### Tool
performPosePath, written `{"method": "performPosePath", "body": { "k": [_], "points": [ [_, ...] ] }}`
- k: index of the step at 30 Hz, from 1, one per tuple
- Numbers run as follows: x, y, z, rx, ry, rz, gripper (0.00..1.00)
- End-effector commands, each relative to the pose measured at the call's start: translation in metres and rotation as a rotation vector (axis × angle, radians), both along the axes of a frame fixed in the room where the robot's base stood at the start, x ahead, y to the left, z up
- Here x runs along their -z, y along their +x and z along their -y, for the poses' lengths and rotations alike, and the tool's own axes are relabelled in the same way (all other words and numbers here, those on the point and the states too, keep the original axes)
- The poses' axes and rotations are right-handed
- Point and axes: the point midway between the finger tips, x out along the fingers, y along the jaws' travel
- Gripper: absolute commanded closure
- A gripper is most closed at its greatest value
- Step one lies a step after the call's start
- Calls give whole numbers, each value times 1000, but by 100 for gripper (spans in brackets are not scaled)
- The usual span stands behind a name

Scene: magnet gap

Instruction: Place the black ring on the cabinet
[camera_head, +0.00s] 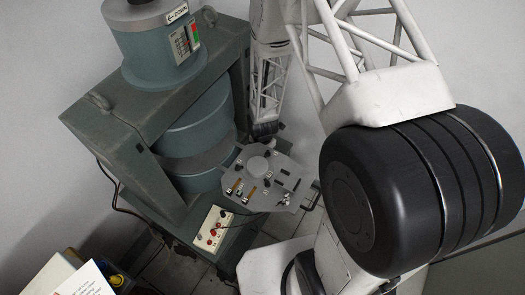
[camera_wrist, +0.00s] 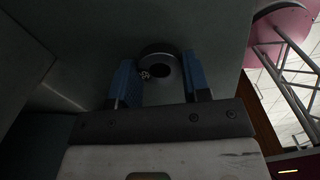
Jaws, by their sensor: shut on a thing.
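My gripper's two blue fingers (camera_wrist: 162,80) show in the wrist view, shut on a dark ring-shaped thing, the black ring (camera_wrist: 150,50). The ring sits between the fingertips, its round hole facing the camera, in front of a dim grey-green surface. I cannot tell whether it touches that surface. In the head view, the dark end of a white lattice arm link shows by the green machine, but the fingers and ring cannot be made out. A beige box-like piece (camera_head: 35,280) at the lower left may be the cabinet; I cannot tell for sure.
A large green magnet machine (camera_head: 185,130) stands at the left. A grey plate with small fittings (camera_head: 262,178) and a white switch box (camera_head: 214,228) sit at its right side. Papers (camera_head: 88,280) lie at the lower left. Cables hang beside the machine's base.

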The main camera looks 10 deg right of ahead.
Motion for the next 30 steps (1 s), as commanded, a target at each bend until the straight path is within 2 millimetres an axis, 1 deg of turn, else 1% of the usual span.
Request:
{"method": "performPosePath", "body": {
  "k": [6, 7, 9, 12, 23, 26, 30],
  "points": [
    [3, 0, 0, 0, 0, 0, 81],
    [3, 0, 0, 0, 0, 0, 55],
    [3, 0, 0, 0, 0, 0, 44],
    [3, 0, 0, 0, 0, 0, 31],
    [2, 0, 0, 0, 0, 0, 31],
    [-2, 0, 0, 0, 0, 0, 31],
    [-12, 1, 0, 0, 0, 2, 31]
  ]
}}
